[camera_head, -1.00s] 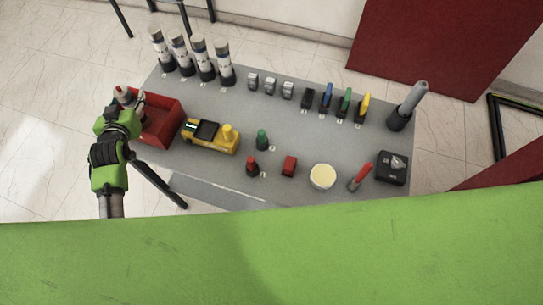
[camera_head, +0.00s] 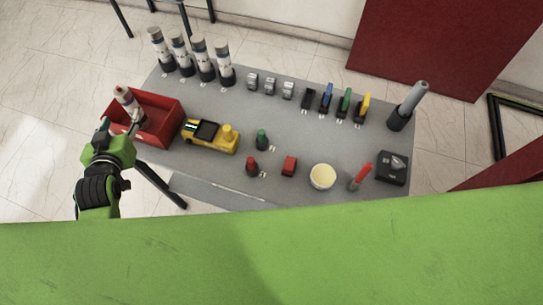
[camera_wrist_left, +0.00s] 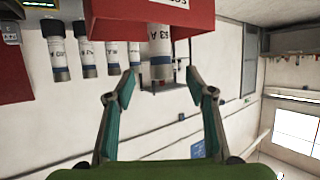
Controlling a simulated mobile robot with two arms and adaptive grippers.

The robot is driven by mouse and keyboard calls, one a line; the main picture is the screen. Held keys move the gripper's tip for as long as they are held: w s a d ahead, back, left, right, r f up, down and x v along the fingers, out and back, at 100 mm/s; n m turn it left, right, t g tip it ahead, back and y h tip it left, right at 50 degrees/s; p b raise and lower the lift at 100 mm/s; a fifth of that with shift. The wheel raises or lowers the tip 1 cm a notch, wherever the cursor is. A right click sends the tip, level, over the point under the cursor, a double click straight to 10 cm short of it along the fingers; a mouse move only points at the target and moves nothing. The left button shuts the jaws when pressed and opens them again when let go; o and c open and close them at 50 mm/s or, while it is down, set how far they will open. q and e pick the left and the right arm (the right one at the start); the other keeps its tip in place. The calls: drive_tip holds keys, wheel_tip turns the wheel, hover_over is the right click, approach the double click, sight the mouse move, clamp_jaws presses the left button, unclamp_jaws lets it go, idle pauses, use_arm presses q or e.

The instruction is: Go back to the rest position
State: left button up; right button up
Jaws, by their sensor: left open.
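My left gripper (camera_head: 119,128) is at the left end of the table, at the near left side of the red bin (camera_head: 165,125). In the left wrist view my left gripper (camera_wrist_left: 160,88) is open, with nothing between its fingers. The red bin (camera_wrist_left: 190,15) shows there too. My right gripper is not in view.
Bare floor (camera_head: 40,120) lies left of the table.

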use_arm(q)
drive_tip(key=shift+s+d+r, duration=0.1)
drive_tip(key=shift+s+r, duration=0.1)
drive_tip(key=shift+s, duration=0.25)
drive_tip(key=s+d+f+m+g+h, duration=0.15)
drive_tip(key=s+d+f+g, duration=0.3)
drive_tip(key=s+d, duration=0.5)
drive_tip(key=s+d+f+m+g+h, duration=0.1)
drive_tip(key=s+d+f+m+g, duration=0.35)
drive_tip(key=s, duration=0.85)
wheel_tip(320, 180, down, 27)
drive_tip(key=s+d+n+g+b, duration=0.1)
drive_tip(key=n+g+b, duration=0.1)
drive_tip(key=s+a+f+g+b, duration=0.1)
drive_tip(key=s+a+f+b, duration=0.1)
drive_tip(key=s+f, duration=1.5)
drive_tip(key=shift+s+a+f+m, duration=0.35)
drive_tip(key=shift+a+f, duration=0.2)
drive_tip(key=shift+f, duration=0.25)
